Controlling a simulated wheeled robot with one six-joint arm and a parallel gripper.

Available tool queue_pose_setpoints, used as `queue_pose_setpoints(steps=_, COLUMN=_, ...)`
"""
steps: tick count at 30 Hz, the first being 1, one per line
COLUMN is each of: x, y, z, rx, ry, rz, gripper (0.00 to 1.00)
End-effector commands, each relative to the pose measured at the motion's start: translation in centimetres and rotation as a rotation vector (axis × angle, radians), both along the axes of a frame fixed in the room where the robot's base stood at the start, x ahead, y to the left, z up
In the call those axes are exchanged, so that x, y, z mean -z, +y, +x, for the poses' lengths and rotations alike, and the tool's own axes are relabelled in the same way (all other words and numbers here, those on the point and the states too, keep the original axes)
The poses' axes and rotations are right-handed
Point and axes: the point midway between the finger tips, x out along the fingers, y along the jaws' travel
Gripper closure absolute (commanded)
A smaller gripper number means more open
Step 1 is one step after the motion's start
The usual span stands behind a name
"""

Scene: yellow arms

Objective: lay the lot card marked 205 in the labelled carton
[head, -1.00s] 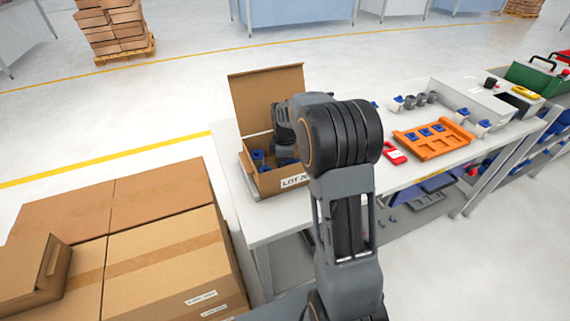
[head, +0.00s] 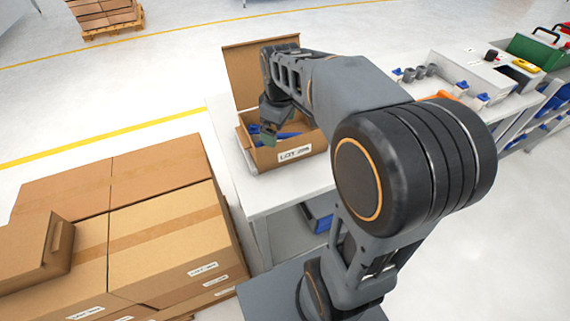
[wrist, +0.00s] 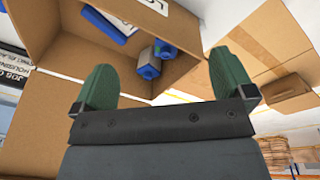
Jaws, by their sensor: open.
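The open carton (head: 262,160) stands on the left end of the workbench, its lid raised behind it. Its front label (head: 295,153) reads LOT with a number that looks like 205. My gripper (head: 268,138) is over the carton's left part. In the wrist view my gripper (wrist: 160,88) is open, its green fingertips wide apart with nothing between them. Beyond them, inside the carton (wrist: 62,35), are blue parts (wrist: 148,68) and a flat white card with a blue edge (wrist: 112,22).
Large closed cartons (head: 165,235) are stacked left of the workbench (head: 270,195). My arm covers the bench's middle.

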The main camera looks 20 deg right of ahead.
Motion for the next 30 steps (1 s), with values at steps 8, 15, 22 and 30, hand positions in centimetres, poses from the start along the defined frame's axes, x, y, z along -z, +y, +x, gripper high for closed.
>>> queue_pose_setpoints(steps=8, x=2.0, y=3.1, z=-9.4, rx=0.469, ry=-0.129, rz=0.098, gripper=0.00)
queue_pose_setpoints(steps=15, x=3.8, y=3.8, z=-12.6, rx=0.653, ry=-0.167, rz=0.156, gripper=0.00)
queue_pose_setpoints(steps=22, x=4.0, y=3.9, z=-12.8, rx=0.672, ry=-0.168, rz=0.160, gripper=0.00)
queue_pose_setpoints(steps=30, x=2.6, y=3.9, z=-12.8, rx=0.670, ry=-0.173, rz=0.162, gripper=0.00)
